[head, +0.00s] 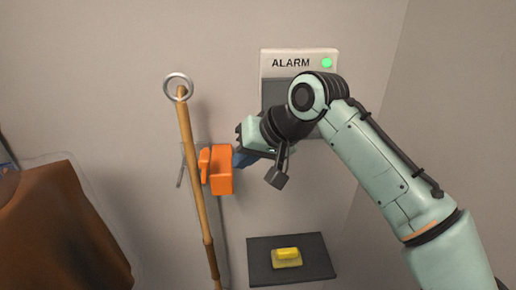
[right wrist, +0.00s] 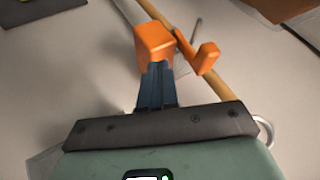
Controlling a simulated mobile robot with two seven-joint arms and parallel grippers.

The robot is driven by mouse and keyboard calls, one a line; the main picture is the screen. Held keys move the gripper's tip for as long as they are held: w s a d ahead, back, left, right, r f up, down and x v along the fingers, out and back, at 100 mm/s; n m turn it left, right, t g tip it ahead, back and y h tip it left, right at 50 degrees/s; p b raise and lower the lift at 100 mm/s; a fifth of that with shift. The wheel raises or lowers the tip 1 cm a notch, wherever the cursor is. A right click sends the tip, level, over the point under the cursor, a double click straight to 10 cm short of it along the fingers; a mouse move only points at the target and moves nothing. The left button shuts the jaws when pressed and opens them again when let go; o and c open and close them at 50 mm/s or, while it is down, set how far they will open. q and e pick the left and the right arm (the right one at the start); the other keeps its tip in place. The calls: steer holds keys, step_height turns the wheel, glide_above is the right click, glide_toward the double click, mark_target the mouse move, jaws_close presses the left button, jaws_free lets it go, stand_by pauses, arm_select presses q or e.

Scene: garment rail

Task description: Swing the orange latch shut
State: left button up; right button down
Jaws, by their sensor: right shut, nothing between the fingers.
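The orange latch (head: 222,170) is on the wall beside the upright wooden pole (head: 187,135). In the right wrist view it shows as a larger block (right wrist: 155,42) and a smaller tab (right wrist: 207,56) lying close to the pole (right wrist: 183,45). My right gripper (head: 240,158) is just right of the latch block in the head view. Its blue fingers (right wrist: 157,82) are shut and empty. Their tips overlap the block's near edge in the wrist view; I cannot tell whether they touch it. My left gripper is out of view.
An alarm panel (head: 292,62) with a green light is on the wall behind my right arm. A dark plate with a yellow block (head: 287,256) is below. A metal ring (head: 178,86) tops the pole. A brown garment (head: 65,230) is at the lower left.

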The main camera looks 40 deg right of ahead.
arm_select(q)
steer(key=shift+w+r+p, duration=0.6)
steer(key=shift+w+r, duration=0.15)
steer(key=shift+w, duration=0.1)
arm_select(e)
steer(key=w+a, duration=0.1)
steer(key=w+a+r, duration=0.1)
steer(key=a, duration=0.1)
steer(key=shift+a, duration=0.15)
steer(key=shift+w, duration=0.1)
